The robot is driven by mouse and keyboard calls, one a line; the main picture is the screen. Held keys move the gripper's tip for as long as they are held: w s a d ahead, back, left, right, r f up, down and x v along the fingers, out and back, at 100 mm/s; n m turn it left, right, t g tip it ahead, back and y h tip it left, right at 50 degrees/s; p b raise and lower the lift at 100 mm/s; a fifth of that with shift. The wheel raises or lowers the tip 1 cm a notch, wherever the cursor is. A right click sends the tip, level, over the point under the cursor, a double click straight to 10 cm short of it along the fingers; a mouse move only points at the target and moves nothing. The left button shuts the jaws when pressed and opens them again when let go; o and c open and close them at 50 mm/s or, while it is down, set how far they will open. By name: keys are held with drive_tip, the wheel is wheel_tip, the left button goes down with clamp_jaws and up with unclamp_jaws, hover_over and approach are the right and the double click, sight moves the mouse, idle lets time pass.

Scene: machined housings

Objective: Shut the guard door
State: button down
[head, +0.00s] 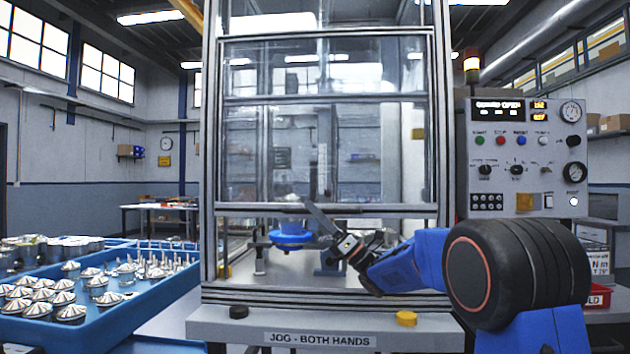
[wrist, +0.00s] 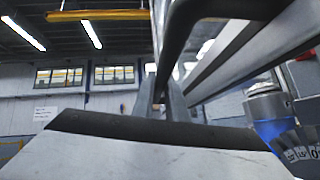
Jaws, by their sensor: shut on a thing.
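The guard door (head: 385,209) is a clear-paned, metal-framed sliding panel on the front of the press cabinet. Its bottom rail hangs partway up, with an open gap below it. My gripper (head: 322,217) reaches in from the right to the middle of that rail. In the wrist view my gripper (wrist: 161,92) is shut on a dark bar, the door handle (wrist: 190,22). The handle is mostly hidden by my gripper in the head view. The display (head: 498,110) on the control panel appears to read guard open.
Inside the cabinet, a blue round part (head: 290,236) shows in the gap below the rail. The cabinet's front ledge (head: 250,322) carries a black and a yellow button. A blue tray (head: 60,335) of metal parts stands left. The control panel (head: 560,180) is at right.

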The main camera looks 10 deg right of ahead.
sight(315, 201)
wheel_tip(315, 201, down, 7)
idle(0.3)
drive_tip(key=c, duration=1.8)
unclamp_jaws()
wheel_tip(315, 201, up, 10)
